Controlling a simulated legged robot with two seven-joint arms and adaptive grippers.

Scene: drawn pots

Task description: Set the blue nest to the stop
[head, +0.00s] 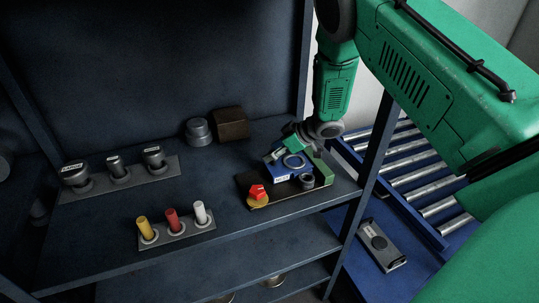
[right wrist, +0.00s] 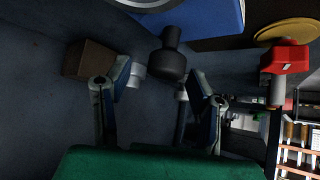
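The blue nest (head: 284,168), a blue block with a grey ring on top, sits on a dark board (head: 247,184) on the shelf. In the right wrist view the nest (right wrist: 192,14) fills the top edge, cut off by the frame. My right gripper (head: 287,152) is just above the nest; from the head I cannot tell whether it touches. In the wrist view its two fingers (right wrist: 158,98) stand apart with nothing gripped. A green block (head: 323,168) is at the board's right end and may be the stop, though I cannot tell. My left gripper is out of view.
A red knob (head: 258,192) on a yellow disc and a dark cylinder (head: 306,181) are on the board. A brown box (head: 231,123) and a grey stepped cylinder (head: 198,132) stand behind. Pegs (head: 172,219) and black handles (head: 118,167) stand leftward. A post (head: 376,145) is at right.

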